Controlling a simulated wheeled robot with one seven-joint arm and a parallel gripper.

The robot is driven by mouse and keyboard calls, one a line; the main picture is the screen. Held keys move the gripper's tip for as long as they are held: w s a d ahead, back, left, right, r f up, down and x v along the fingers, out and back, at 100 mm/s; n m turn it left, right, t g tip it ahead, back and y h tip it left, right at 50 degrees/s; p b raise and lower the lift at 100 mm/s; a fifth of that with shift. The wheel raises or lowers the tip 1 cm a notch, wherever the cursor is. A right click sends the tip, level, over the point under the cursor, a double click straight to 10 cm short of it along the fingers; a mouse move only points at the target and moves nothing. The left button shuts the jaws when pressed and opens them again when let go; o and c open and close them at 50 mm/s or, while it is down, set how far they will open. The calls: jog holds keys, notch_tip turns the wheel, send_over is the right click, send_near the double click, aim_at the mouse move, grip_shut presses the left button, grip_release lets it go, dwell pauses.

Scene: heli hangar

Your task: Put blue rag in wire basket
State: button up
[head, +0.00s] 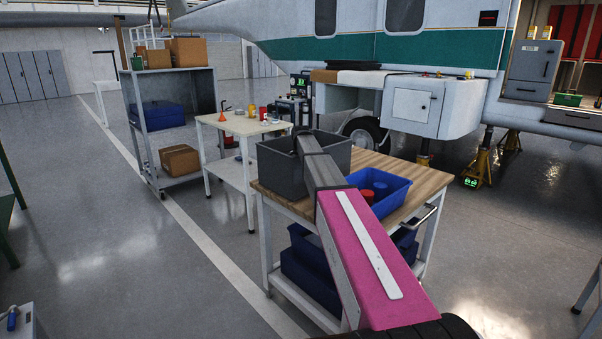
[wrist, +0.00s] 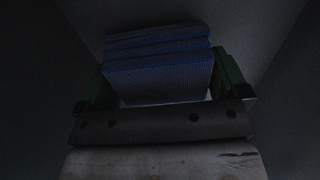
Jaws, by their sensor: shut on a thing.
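A folded blue rag (wrist: 158,72) sits between the fingers of my gripper (wrist: 166,88) in the dark wrist view. The gripper is shut on it. In the head view my arm reaches to the dark grey bin (head: 275,178) on the wood-topped cart, and the gripper and rag are hidden there behind the arm and bin wall. Smooth grey walls surround the gripper in the wrist view, which fits it being down inside this bin. I cannot make out a wire basket in either view.
A blue tray (head: 397,196) with round items stands beside the bin on the cart (head: 415,200). Blue bins sit on its lower shelf. A pale table (head: 228,124) with small items and a grey shelf rack (head: 170,90) stand behind. Floor at left is open.

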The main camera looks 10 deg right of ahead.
jog(key=shift+f, duration=0.15)
jog(key=o, duration=0.5)
jog(key=shift+s, duration=0.1)
jog(key=shift+o, duration=0.2)
notch_tip(320, 180, up, 13)
